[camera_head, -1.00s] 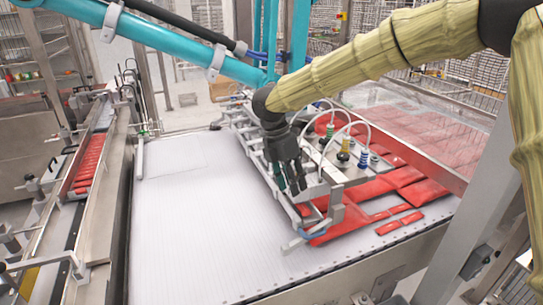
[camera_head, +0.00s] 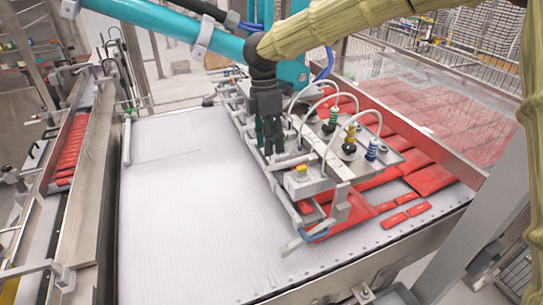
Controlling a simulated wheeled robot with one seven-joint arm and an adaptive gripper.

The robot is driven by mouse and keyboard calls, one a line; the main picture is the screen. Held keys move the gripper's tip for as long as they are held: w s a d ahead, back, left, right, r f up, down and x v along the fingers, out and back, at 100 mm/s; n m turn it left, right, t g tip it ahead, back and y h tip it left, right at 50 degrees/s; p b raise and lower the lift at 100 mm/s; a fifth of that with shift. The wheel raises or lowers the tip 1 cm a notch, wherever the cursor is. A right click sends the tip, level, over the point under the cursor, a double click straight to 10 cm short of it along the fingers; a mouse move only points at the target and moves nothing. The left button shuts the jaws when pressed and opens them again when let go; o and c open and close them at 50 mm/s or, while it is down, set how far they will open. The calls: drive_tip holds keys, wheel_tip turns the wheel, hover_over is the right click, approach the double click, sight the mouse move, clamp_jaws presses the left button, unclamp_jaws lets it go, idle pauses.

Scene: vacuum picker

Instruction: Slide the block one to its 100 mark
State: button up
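The vacuum picker head is a grey metal frame (camera_head: 318,181) with white hoses and sprung fittings, lying over the right part of the white conveyor. I cannot tell which of its parts is block one, and no 100 mark is readable. A small yellow part (camera_head: 301,169) sits on the frame's near left section. My gripper (camera_head: 269,149) points down at the left long side of the frame, behind the yellow part. Its dark fingers are close together, and I cannot tell whether they touch the frame or hold anything. They hide part of the rail.
The white conveyor (camera_head: 185,220) is bare on its left side. Red packs (camera_head: 432,180) lie in rows under and right of the picker. A teal beam (camera_head: 165,38) crosses above. A red-filled side channel (camera_head: 72,146) runs along the left.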

sight(272, 166)
drive_tip(key=f, duration=0.1)
drive_tip(key=f+p, duration=0.1)
drive_tip(key=f, duration=0.1)
drive_tip(key=s+f, duration=0.1)
drive_tip(key=f, duration=0.1)
drive_tip(key=shift+d+f+p, duration=0.1)
drive_tip(key=shift+d+p, duration=0.15)
drive_tip(key=shift+p, duration=0.1)
drive_tip(key=shift+w+f, duration=0.3)
drive_tip(key=shift+f, duration=0.25)
drive_tip(key=shift+s+r, duration=0.15)
drive_tip(key=shift+s, duration=0.05)
drive_tip(key=shift+c, duration=0.3)
clamp_jaws()
